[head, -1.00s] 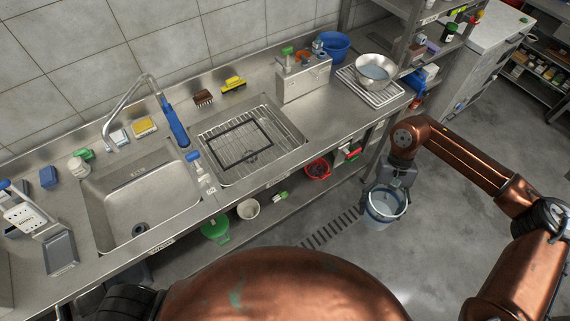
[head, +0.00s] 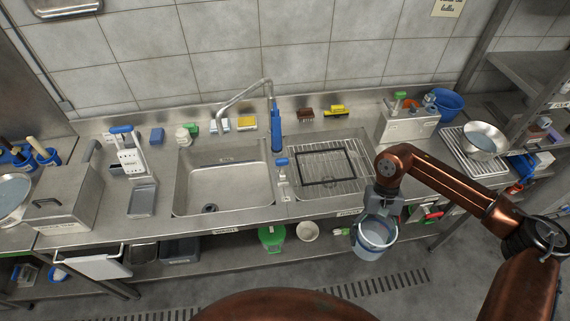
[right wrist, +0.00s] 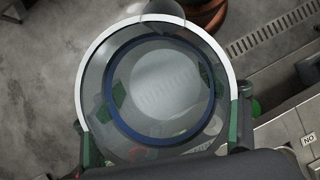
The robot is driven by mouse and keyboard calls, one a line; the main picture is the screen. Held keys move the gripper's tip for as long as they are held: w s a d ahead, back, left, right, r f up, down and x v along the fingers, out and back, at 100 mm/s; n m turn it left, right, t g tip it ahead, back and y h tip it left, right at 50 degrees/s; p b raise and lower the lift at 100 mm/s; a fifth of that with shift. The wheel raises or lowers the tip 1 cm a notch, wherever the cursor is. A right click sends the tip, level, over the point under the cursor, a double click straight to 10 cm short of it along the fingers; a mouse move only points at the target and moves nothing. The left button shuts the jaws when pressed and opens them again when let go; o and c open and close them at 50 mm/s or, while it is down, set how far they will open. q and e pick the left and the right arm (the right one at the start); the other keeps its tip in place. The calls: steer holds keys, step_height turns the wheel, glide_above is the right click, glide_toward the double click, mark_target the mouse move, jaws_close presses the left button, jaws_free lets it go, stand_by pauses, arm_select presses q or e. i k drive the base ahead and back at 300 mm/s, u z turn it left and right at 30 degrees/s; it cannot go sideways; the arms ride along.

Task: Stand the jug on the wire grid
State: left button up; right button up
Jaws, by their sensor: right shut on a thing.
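The jug (head: 374,237) is a clear, bluish vessel with a dark blue ring. My right gripper (head: 368,222) is shut on it and holds it upright in the air, in front of the counter edge. In the right wrist view the jug (right wrist: 165,85) fills the middle, seen from above, with a white rim and green finger pads at its sides. The wire grid (head: 355,180) lies over the basin right of the sink, with a dark rectangular frame (head: 327,182) on it. The grid is behind and left of the jug, partly hidden by my right arm. My left gripper is not in view.
The sink (head: 222,185) with its tap (head: 276,130) is left of the grid. A blue-handled item (head: 283,168) stands between them. A steel box (head: 408,125), a blue tub (head: 444,104) and a steel bowl (head: 482,141) on a rack stand to the right.

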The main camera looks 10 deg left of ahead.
mark_target(326, 170)
steer(key=u, duration=0.7)
steer(key=i, duration=1)
steer(key=u, duration=0.05)
